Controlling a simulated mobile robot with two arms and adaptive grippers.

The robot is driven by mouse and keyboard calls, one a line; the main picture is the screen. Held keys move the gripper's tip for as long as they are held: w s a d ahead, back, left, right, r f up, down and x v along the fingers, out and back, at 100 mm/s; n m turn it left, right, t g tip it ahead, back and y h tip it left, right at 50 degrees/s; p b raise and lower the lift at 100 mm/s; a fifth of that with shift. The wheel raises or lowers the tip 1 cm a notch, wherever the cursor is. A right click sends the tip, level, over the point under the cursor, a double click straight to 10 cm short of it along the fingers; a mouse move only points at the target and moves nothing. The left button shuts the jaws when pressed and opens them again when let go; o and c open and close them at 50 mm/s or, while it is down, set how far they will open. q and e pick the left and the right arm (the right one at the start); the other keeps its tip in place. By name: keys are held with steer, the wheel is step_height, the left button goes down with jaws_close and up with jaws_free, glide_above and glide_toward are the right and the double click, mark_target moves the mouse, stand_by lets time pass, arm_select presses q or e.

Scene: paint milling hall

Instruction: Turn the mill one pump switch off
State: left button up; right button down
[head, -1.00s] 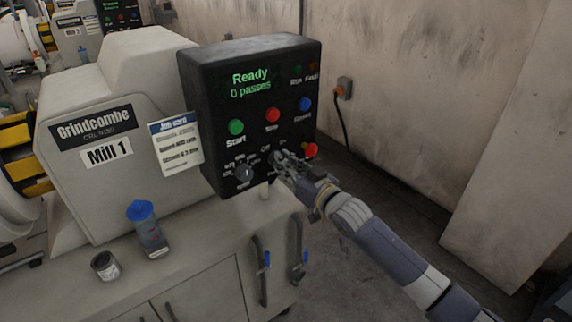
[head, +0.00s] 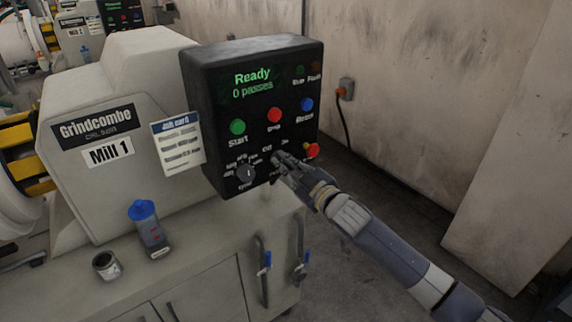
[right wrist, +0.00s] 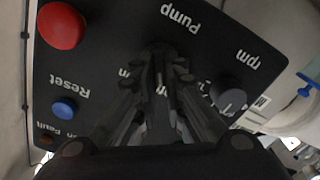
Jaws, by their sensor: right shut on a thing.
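The black control box (head: 215,85) of Mill 1 faces me, with a green display reading "Ready" and "0 passes". My right gripper (head: 279,160) is at the lower part of the panel, shut on the pump switch. In the right wrist view the gripper (right wrist: 158,62) closes on a dark knob just below the "Pump" label (right wrist: 180,17). The fingers hide most of the switch, so its pointer position cannot be read. The rpm knob (right wrist: 228,95) is beside it, apart from the fingers. My left gripper is not in view.
A red button (head: 312,150) sits close beside the gripper. Green start (head: 237,127), red stop (head: 274,115) and blue reset (head: 307,104) buttons are above. A job card (head: 178,143) stands left of the box. A blue-capped bottle (head: 149,230) and small jar (head: 107,265) stand on the bench.

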stand_by(0.4)
steer(key=c, duration=1.7)
jaws_free()
steer(key=v, duration=1.2)
